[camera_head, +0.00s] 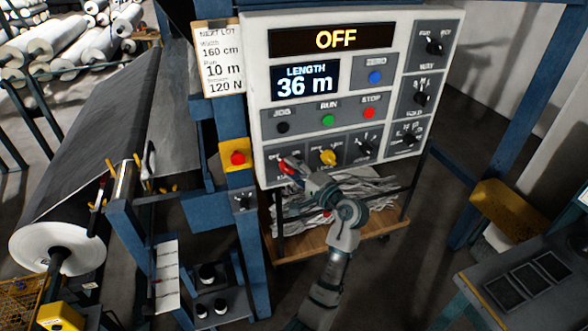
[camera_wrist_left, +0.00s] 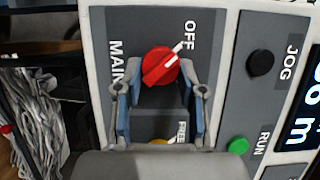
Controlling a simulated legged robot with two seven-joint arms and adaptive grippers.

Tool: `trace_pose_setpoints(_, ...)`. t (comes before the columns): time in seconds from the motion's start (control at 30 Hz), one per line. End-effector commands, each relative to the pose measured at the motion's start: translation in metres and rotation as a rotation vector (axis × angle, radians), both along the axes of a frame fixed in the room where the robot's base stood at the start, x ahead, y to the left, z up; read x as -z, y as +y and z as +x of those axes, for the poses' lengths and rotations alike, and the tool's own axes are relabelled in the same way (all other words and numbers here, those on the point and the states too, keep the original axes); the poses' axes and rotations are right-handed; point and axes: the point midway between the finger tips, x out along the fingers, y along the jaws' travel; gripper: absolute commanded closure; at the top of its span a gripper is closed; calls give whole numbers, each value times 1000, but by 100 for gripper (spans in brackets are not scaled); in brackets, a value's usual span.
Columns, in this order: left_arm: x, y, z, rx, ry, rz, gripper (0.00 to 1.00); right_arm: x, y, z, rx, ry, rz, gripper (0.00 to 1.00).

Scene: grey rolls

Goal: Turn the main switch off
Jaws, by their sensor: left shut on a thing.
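The main switch is a red knob (camera_head: 287,167) at the lower left of the white control panel (camera_head: 255,100). In the left wrist view the red knob (camera_wrist_left: 158,66) has a white pointer line turned toward the printed word OFF. The panel's top display (camera_head: 335,39) reads OFF. My left gripper (camera_head: 297,170) is at the knob, and in the left wrist view my left gripper's fingers (camera_wrist_left: 160,92) stand on both sides of it, shut on it. In the head view the gripper hides part of the knob's label. My right gripper is not in view.
A yellow knob (camera_head: 328,157) is beside the red one, with green (camera_head: 328,120) and red (camera_head: 369,113) buttons above. A red emergency button (camera_head: 237,158) sits on the blue post. A cart (camera_head: 330,243) with grey scraps stands below the panel.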

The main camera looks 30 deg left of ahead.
Motion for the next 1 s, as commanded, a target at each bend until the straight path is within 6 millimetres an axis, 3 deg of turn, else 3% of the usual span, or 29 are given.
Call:
trace_pose_setpoints(0.57,7,1,-1,-7,-16,-34,96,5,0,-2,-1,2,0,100)
trace_pose_setpoints(0.6,7,1,0,-7,-16,-34,58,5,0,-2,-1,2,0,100)
trace_pose_setpoints(0.7,7,1,0,-7,-17,-33,35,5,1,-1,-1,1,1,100)
trace_pose_setpoints(1.0,4,0,0,-4,-20,-29,35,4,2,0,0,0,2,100)
